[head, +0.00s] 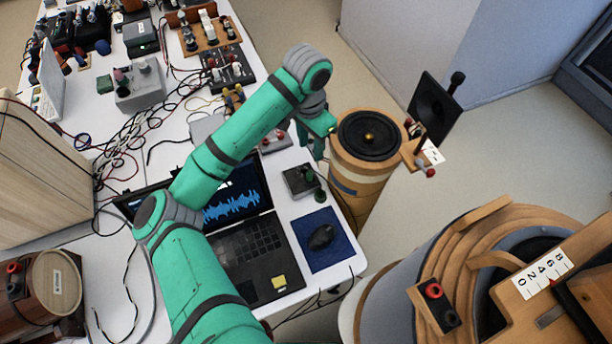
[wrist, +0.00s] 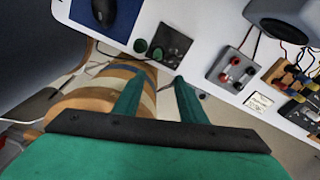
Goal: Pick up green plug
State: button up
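A second green round piece (wrist: 157,53) sits at the box's near side. In the head view the dark box (head: 296,181) lies on the white table, with green pieces (head: 310,175) at its right side. My gripper (wrist: 159,77) is open and empty, its two green fingers apart. In the head view my gripper (head: 311,150) hangs near the table's right edge, just beyond the box. The exact gap to the plug is hard to tell.
A black mouse (head: 321,237) on a blue pad (head: 325,255) and a laptop (head: 250,250) lie nearby. A wooden cylinder with a black speaker top (head: 369,135) stands close to the gripper's right. A grey box with red and black sockets (wrist: 232,72) is on the table.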

aim_at(310, 172)
jog(key=shift+s+a+f, duration=0.1)
jog(key=shift+s+f, duration=0.1)
jog(key=shift+f, duration=1.6)
jog(key=shift+s+f, duration=0.25)
jog(key=shift+f, duration=1.5)
jog(key=shift+s+a+f, duration=0.1)
jog(key=shift+s+f, duration=0.1)
jog(key=shift+f, duration=1.6)
grip_shut()
